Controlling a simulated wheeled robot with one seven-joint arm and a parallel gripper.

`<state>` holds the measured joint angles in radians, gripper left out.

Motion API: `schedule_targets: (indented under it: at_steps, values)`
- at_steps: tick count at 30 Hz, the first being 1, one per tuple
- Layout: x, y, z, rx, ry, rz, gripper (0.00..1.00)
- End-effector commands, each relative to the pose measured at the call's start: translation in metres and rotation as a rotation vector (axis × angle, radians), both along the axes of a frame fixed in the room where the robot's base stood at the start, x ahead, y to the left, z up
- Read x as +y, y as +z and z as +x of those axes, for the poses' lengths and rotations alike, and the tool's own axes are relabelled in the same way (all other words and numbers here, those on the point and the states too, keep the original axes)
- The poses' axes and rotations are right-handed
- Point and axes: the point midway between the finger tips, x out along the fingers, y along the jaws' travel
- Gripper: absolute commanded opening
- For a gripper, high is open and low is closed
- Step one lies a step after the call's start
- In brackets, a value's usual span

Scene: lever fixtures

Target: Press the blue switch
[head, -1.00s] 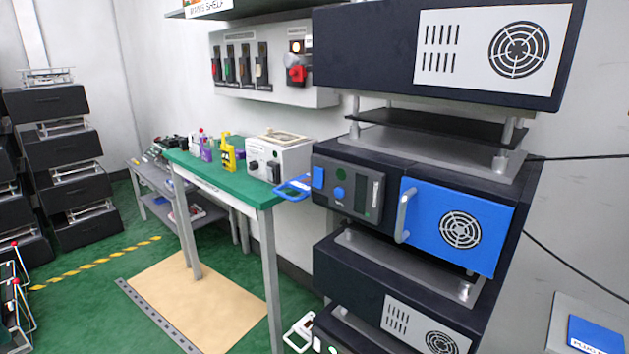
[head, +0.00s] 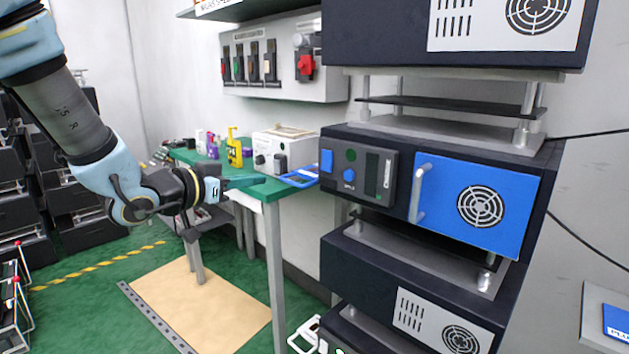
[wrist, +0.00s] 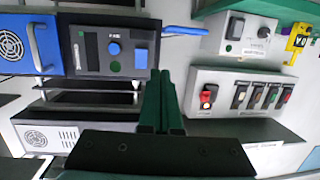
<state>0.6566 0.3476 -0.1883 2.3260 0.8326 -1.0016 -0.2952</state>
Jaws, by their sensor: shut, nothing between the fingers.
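The blue switch (head: 326,162) is a small upright rectangle at the left end of the grey control panel (head: 378,195) on the dark machine. A round blue knob (head: 349,175) is beside it on the same panel. In the wrist view, which is turned upside down, the blue switch (wrist: 141,58) is at the panel's right end. My gripper (head: 263,180) is to the left of the panel in the head view, apart from it and pointing right. Its green fingers (wrist: 160,73) are together and empty, just below the switch in the wrist picture.
A blue loop handle (head: 300,177) sticks out left of the panel, near my gripper. The blue door (head: 478,206) with a grey handle (head: 417,193) is right of it. A green table (head: 265,192) stands behind my gripper. A wall switch box (head: 285,95) is above.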

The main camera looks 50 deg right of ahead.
Motion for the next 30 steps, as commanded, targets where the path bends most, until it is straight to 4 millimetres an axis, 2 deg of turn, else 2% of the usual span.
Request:
schedule_targets:
  at_steps: [1, 3, 6, 15, 19, 23, 30]
  values:
    - [-0.006, 0.0, -0.011, 0.003, -0.038, -0.023, 0.0]
    - [-0.011, 0.003, -0.022, 0.006, -0.073, -0.046, 0.0]
    - [-0.014, 0.006, -0.028, 0.009, -0.093, -0.061, 0.0]
    - [-0.014, 0.006, -0.027, 0.009, -0.092, -0.061, 0.0]
    - [-0.022, 0.006, -0.028, 0.009, -0.094, -0.061, 0.0]
    - [-0.04, 0.004, -0.03, 0.011, -0.095, -0.06, 0.0]
    - [-0.09, -0.002, -0.033, 0.011, -0.094, -0.06, 0.0]
